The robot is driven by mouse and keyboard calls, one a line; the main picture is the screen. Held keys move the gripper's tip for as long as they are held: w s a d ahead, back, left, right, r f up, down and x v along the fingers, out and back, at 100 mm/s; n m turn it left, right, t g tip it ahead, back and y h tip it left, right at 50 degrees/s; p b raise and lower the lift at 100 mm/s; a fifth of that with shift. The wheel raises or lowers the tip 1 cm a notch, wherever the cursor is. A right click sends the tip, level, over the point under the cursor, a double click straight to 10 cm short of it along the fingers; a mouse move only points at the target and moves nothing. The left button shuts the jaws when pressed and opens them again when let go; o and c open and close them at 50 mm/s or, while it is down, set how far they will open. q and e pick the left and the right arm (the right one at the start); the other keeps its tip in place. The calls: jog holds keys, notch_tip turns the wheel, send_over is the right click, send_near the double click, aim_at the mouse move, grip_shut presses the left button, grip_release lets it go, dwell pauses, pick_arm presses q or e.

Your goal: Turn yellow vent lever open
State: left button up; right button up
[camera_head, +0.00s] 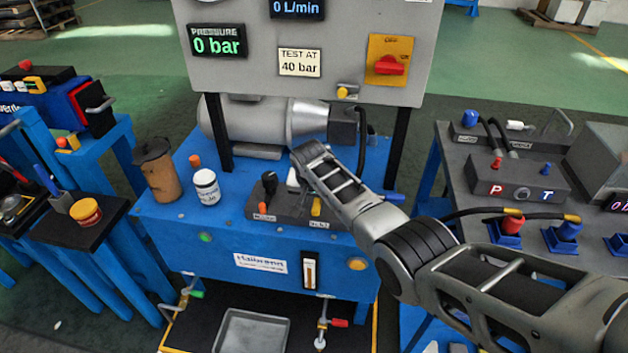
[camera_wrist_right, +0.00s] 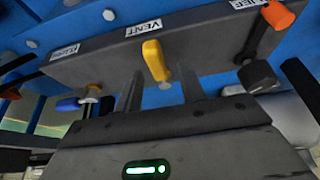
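The yellow vent lever (camera_wrist_right: 155,60) stands out from a dark grey valve block (camera_wrist_right: 95,65), below a label reading VENT. In the head view the lever (camera_head: 316,206) shows as a small yellow handle on the block at the blue bench's front. My right gripper (camera_wrist_right: 160,88) is open. Its two fingers are apart, with the lever showing between their tips in the wrist view; contact cannot be told. In the head view my right arm reaches in from the right and its hand partly covers the block. My left gripper is not in view.
An orange-tipped lever (camera_wrist_right: 278,15) and a blue handle (camera_wrist_right: 68,104) flank the yellow one. A white jar (camera_head: 206,188) and a brown jug (camera_head: 158,172) stand left on the bench. A gauge panel (camera_head: 300,75) rises behind; a metal tray (camera_head: 250,333) lies below.

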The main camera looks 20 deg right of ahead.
jog(key=p+v, duration=0.3)
jog(key=v, duration=1.2)
jog(key=shift+d, duration=0.1)
